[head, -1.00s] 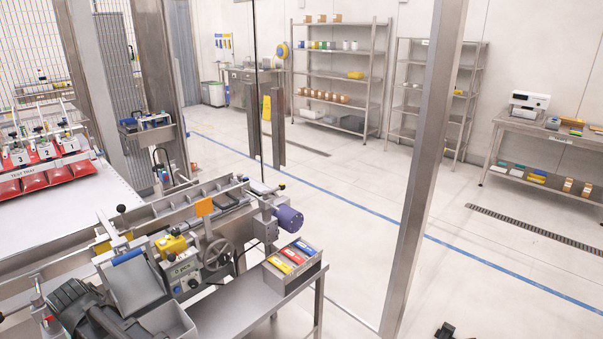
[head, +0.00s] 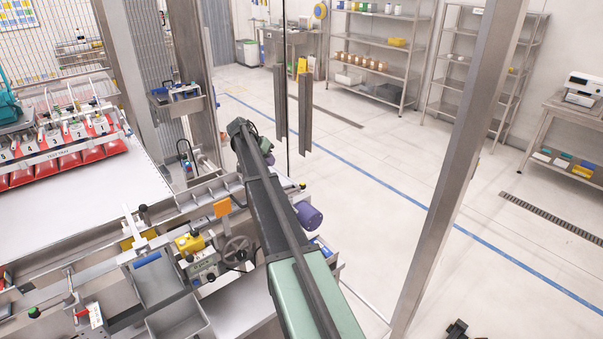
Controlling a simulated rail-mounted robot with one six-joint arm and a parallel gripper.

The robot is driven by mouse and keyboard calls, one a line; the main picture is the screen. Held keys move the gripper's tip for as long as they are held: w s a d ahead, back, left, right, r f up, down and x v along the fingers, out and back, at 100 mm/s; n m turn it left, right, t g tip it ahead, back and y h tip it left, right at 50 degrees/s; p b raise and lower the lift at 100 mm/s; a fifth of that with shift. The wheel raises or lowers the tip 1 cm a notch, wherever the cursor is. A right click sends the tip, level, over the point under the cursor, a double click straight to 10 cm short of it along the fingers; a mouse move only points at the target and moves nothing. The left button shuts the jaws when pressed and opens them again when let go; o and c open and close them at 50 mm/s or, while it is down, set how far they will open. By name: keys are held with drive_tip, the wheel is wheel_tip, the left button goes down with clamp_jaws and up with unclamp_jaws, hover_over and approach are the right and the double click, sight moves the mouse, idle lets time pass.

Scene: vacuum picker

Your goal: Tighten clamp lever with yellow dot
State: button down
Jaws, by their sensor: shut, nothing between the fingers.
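A row of clamp levers (head: 72,97) stands at the far left, above red bags (head: 70,158) in numbered places. Small coloured dots show on the clamps, but they are too small for me to tell which one is yellow. My arm reaches from the bottom right up and left over the machine bench. Its far end is right of the clamp row, with the white table between them. My gripper's fingers cannot be made out; they are hidden by or beyond the arm.
A steel post (head: 440,170) rises on the right. The white table (head: 70,215) is clear. Open floor lies behind.

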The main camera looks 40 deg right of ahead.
sight(295, 190)
drive_tip(key=shift+a, duration=0.1)
drive_tip(key=shift+f, duration=0.1)
drive_tip(key=s+d+f+b, duration=0.5)
drive_tip(key=d+f+b, duration=0.2)
drive_tip(key=f+b, duration=0.2)
drive_tip(key=shift+d, duration=0.2)
